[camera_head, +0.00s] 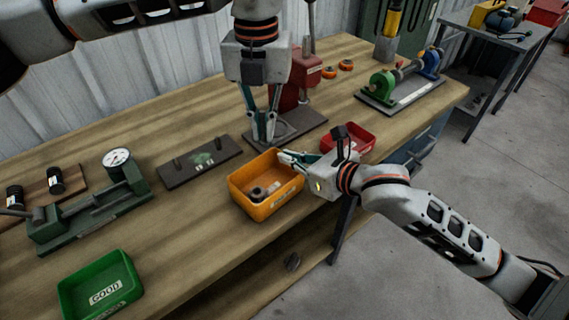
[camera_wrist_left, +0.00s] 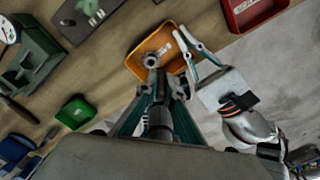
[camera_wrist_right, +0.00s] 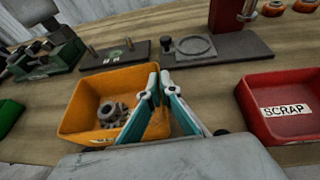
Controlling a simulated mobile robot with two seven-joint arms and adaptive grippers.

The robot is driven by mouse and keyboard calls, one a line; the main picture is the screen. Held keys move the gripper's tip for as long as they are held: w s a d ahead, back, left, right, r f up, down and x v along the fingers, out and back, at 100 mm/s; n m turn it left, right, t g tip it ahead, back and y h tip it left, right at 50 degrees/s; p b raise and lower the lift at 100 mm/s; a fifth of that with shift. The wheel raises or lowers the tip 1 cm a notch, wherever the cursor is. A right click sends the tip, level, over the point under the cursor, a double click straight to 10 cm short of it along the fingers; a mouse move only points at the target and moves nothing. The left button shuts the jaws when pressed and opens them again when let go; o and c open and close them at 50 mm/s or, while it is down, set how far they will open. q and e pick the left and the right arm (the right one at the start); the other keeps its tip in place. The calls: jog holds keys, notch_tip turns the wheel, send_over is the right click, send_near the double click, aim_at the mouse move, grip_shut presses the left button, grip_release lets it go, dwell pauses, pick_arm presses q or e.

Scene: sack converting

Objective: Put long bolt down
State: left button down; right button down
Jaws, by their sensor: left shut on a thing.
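My left gripper (camera_head: 264,142) points down above the bench, between the press base and the orange bin. In the left wrist view its fingers (camera_wrist_left: 155,100) are shut on a dark cylindrical part (camera_wrist_left: 160,122), the likely long bolt; its far end is hard to make out. In the head view the fingers hide it. The orange bin (camera_head: 240,197) stands at the bench's front edge and holds a gear-like part (camera_wrist_right: 110,112) and other small metal parts. My right gripper (camera_head: 284,158) reaches over the bin's right side, its fingertips close together with nothing seen between them.
A red SCRAP bin (camera_wrist_right: 285,111) stands right of the orange bin. A green GOOD bin (camera_head: 100,290) is at the front left. A dark fixture plate (camera_head: 200,163), a gauge stand (camera_head: 90,215) and a red press (camera_head: 297,88) stand behind. Bare wood lies between the green and orange bins.

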pick_arm(q)
notch_tip(320, 180, down, 5)
jog(key=w+d+m, duration=0.2)
jog(key=m, duration=0.2)
send_over(277, 185)
notch_tip(277, 185, down, 6)
jog(key=shift+f, duration=2.05)
jog(key=shift+f, duration=0.1)
jog(key=c, duration=2.5)
grip_release()
notch_tip(277, 185, up, 12)
jog(key=shift+r, duration=0.1)
